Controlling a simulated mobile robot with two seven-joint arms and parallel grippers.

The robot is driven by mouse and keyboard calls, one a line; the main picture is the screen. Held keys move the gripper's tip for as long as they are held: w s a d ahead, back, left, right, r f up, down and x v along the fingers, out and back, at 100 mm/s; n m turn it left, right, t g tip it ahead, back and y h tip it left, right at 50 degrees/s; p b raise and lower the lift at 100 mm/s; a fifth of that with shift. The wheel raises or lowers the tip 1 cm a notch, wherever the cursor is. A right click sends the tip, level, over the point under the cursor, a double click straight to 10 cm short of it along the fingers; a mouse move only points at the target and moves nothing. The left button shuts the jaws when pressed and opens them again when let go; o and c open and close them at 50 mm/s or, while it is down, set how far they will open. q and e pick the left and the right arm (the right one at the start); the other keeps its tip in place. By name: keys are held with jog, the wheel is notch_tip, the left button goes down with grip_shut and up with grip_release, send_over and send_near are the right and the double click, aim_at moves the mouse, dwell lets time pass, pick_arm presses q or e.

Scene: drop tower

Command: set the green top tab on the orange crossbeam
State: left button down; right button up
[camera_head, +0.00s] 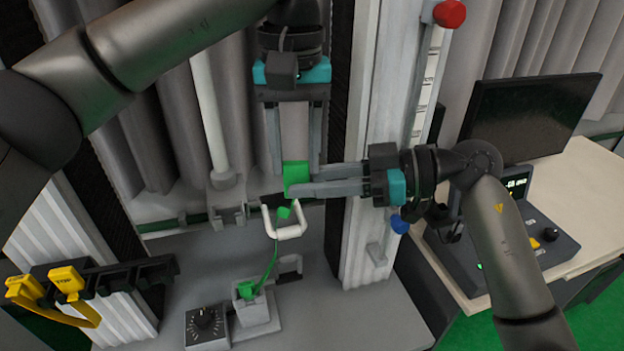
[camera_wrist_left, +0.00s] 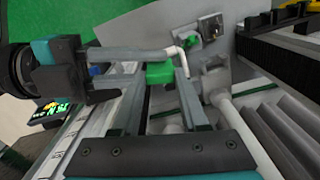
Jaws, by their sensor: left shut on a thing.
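The green top tab (camera_head: 297,178) is a small green block, raised above the grey base. My left gripper (camera_head: 295,168) points down from above and is shut on it. The tab also shows between the fingers in the left wrist view (camera_wrist_left: 160,73). My right gripper (camera_head: 300,182) reaches in from the right, its fingertips at the tab. I cannot tell whether it grips the tab. No orange crossbeam can be made out in these views.
A white U-shaped bracket (camera_head: 285,231) is just below the tab. A green strap (camera_head: 270,263) runs down from there to a grey box (camera_head: 254,311). A dial box (camera_head: 206,326) is beside it. A yellow-clipped black rack (camera_head: 125,274) is at left. A monitor (camera_head: 530,115) stands right.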

grip_shut()
pick_arm(q)
jog(key=shift+w, duration=0.1)
pick_arm(e)
jog(key=shift+s, duration=0.1)
pick_arm(q)
jog(key=shift+c, duration=1.6)
grip_release()
jog(key=shift+r, duration=0.1)
